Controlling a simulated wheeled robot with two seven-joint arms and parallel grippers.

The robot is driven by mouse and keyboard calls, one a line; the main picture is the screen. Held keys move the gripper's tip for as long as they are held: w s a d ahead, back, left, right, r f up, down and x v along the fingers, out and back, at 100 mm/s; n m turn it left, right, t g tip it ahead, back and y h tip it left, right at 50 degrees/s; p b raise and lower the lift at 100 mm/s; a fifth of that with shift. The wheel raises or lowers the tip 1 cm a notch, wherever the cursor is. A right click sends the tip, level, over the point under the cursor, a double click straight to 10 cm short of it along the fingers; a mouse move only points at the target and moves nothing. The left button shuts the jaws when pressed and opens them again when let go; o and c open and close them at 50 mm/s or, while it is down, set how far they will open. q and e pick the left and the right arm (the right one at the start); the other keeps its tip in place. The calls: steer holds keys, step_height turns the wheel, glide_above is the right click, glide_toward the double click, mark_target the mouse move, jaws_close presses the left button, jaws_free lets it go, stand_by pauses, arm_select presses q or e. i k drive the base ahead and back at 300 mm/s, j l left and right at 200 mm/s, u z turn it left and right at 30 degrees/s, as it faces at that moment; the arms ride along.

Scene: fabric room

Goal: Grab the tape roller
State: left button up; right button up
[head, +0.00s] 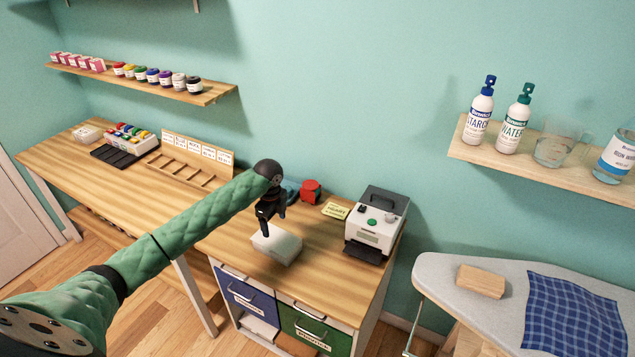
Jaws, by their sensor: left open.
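My left gripper (266,226) points down over the desk (225,250), open, just above or behind a small white box (277,244). I cannot tell whether it touches the box. A small red object (311,191) with a dark part stands on the desk, right of and behind the gripper. A blue object (291,187) beside it is partly hidden by my gripper. Which of these is the tape roller is too small to tell. My right gripper is not in view.
A white label printer (376,225) stands at the desk's right end, with a yellow note (336,211) to its left. A wooden rack (185,165) and a tray of colored spools (130,137) lie further left. An ironing board (455,275) is at right.

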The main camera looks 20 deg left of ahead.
mark_target(311, 190)
steer(key=i, duration=0.9)
